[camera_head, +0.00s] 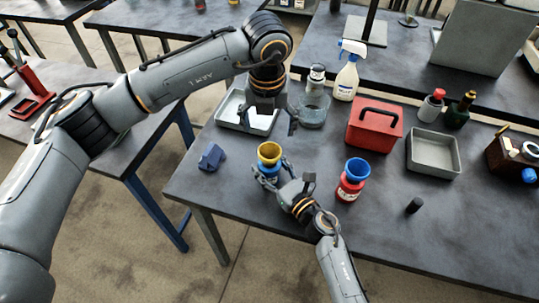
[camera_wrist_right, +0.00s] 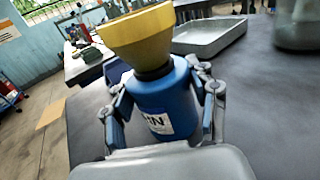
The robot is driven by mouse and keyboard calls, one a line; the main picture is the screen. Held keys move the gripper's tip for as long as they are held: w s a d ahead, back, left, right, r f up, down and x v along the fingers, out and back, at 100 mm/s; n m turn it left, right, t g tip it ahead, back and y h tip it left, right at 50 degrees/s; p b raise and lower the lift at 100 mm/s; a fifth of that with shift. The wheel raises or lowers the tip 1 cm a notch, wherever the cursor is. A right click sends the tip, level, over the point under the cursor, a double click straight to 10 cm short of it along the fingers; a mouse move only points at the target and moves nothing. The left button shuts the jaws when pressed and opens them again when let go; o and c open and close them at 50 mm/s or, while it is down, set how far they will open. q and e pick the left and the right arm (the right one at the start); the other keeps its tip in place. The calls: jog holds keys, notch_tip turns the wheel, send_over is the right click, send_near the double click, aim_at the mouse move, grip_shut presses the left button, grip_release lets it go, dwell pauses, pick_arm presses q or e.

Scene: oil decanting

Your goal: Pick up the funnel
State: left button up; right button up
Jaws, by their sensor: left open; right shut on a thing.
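A yellow funnel (camera_head: 269,152) sits mouth up on top of a blue labelled bottle; both show in the right wrist view, the funnel (camera_wrist_right: 138,35) above the bottle (camera_wrist_right: 160,100). My right gripper (camera_head: 268,174) is shut around the blue bottle, with a finger on each side below the funnel. A blue funnel (camera_head: 357,168) stands on a red labelled bottle (camera_head: 349,189) to the right. My left gripper (camera_head: 268,121) is open, pointing down behind the yellow funnel, apart from it and over the front of a white tray (camera_head: 230,108).
A clear glass vessel (camera_head: 312,109) stands right of my left gripper. A spray bottle (camera_head: 347,75), red toolbox (camera_head: 374,125) and grey tray (camera_head: 433,153) are further right. A blue object (camera_head: 211,157) lies left, and a small black cylinder (camera_head: 414,205) stands front right.

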aim_at(269, 151)
pick_arm(q)
jog(key=f, duration=0.7)
jog(key=w+f, duration=0.1)
jog(key=f, duration=0.3)
jog(key=shift+d, duration=0.1)
jog(key=c, duration=1.1)
